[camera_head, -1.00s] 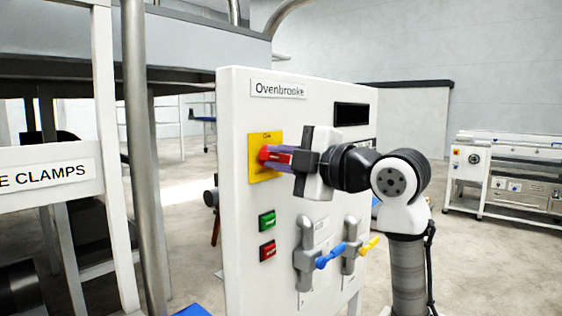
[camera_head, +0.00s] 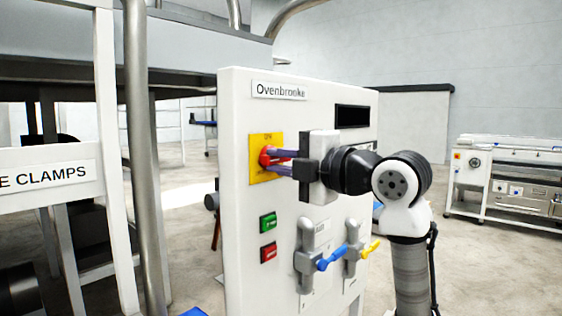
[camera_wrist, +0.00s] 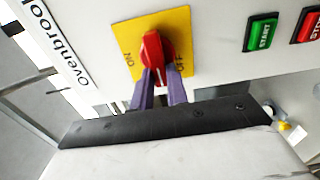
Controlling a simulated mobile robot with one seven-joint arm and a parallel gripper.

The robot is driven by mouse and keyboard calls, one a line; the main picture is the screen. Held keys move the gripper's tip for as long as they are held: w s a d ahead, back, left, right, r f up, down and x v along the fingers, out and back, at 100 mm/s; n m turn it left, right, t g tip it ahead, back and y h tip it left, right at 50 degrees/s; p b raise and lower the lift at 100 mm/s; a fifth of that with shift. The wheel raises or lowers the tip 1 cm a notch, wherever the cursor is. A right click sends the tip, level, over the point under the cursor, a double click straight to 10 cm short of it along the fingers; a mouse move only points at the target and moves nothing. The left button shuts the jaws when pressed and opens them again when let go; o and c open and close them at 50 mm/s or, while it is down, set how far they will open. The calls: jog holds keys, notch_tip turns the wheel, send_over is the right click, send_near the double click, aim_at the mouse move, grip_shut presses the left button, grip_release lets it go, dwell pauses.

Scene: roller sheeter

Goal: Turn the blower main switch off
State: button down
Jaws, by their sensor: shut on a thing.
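The main switch is a red rotary knob (camera_head: 265,157) on a yellow plate (camera_head: 257,177) on the front of the white Ovenbrooke panel. In the wrist view the red knob (camera_wrist: 153,45) stands out from the plate, between the ON lettering at left and the OFF lettering at right. My gripper (camera_head: 279,160) reaches it from the right, its purple fingers shut on the knob. The fingers (camera_wrist: 161,82) show one on each side of the knob's lower end in the wrist view. They hide part of it in the head view.
Green start (camera_head: 268,222) and red stop (camera_head: 268,252) buttons sit below the switch. Valves with a blue handle (camera_head: 332,258) and a yellow handle (camera_head: 369,249) stick out below my arm. A metal post (camera_head: 140,150) stands left of the panel.

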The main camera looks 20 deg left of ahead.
jog(key=c, duration=1.4)
grip_release()
jog(key=shift+d, duration=0.1)
jog(key=b+v, duration=0.2)
jog(key=v, duration=1.1)
jog(key=shift+s+d, duration=0.15)
jog(key=shift+d, duration=0.15)
